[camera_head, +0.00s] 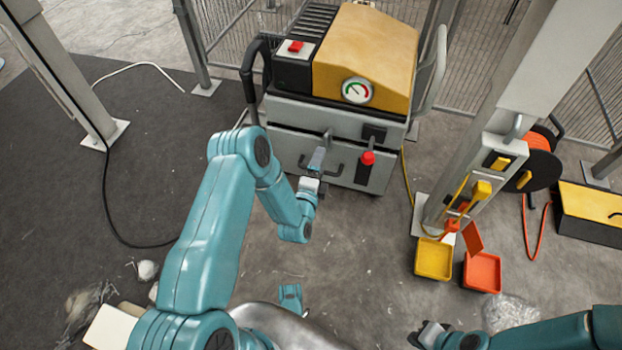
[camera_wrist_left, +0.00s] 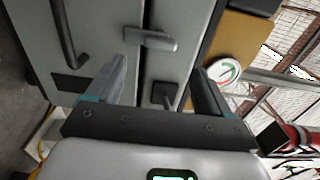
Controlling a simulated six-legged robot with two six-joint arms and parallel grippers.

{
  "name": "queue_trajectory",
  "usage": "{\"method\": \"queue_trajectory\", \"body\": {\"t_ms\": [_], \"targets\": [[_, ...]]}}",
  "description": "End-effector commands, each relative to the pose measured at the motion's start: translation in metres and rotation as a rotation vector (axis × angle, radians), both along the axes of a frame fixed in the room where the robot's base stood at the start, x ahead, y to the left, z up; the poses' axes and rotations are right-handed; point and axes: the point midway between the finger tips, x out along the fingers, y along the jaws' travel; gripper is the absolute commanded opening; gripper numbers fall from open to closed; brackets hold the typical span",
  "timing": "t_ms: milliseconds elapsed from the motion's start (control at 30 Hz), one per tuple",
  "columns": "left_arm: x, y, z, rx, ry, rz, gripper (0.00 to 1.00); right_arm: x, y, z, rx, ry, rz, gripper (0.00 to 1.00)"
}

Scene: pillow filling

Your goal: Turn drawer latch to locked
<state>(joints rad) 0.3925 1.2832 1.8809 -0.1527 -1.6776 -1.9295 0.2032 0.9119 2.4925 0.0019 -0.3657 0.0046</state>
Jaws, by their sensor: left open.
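The drawer latch (camera_head: 328,138) is a small grey metal lever on the front of the grey cabinet (camera_head: 290,113). In the left wrist view the latch (camera_wrist_left: 151,39) lies across the seam between the two drawer fronts. My left gripper (camera_head: 318,160) is in front of the cabinet, close to the latch. In the left wrist view its two fingers (camera_wrist_left: 163,72) are apart and empty, with the latch ahead of the gap; I cannot tell whether they touch it. My right gripper (camera_head: 430,334) is low at the right, far from the cabinet; its jaws are unclear.
A yellow machine housing with a gauge (camera_head: 357,90) tops the cabinet. A red knob (camera_head: 367,157) sticks out right of the latch. A dark drawer handle (camera_wrist_left: 67,35) shows beside it. A post with yellow (camera_head: 434,259) and orange (camera_head: 482,272) bins stands right. Floor at left is mostly clear.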

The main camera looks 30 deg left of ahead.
Motion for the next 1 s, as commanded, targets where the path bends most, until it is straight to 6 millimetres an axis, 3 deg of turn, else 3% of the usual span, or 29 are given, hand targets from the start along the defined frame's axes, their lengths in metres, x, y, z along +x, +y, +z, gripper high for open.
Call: {"method": "queue_trajectory", "body": {"t_ms": [33,200,400,1000], "targets": [[-0.014,-0.004,0.003,-0.004,0.007,-0.001,0.81,-0.003,0.001,0.009,0.002,0.011,0.002,0.0],[-0.051,-0.013,0.002,-0.002,0.006,0.0,0.81,-0.008,0.003,0.019,0.005,0.024,0.009,0.0],[-0.076,-0.02,0.0,-0.001,0.003,0.0,0.81,-0.009,0.004,0.023,0.006,0.025,0.014,0.0],[-0.08,-0.021,0.0,0.0,0.0,0.0,0.81,-0.009,0.004,0.023,0.005,0.024,0.016,0.0]]}}
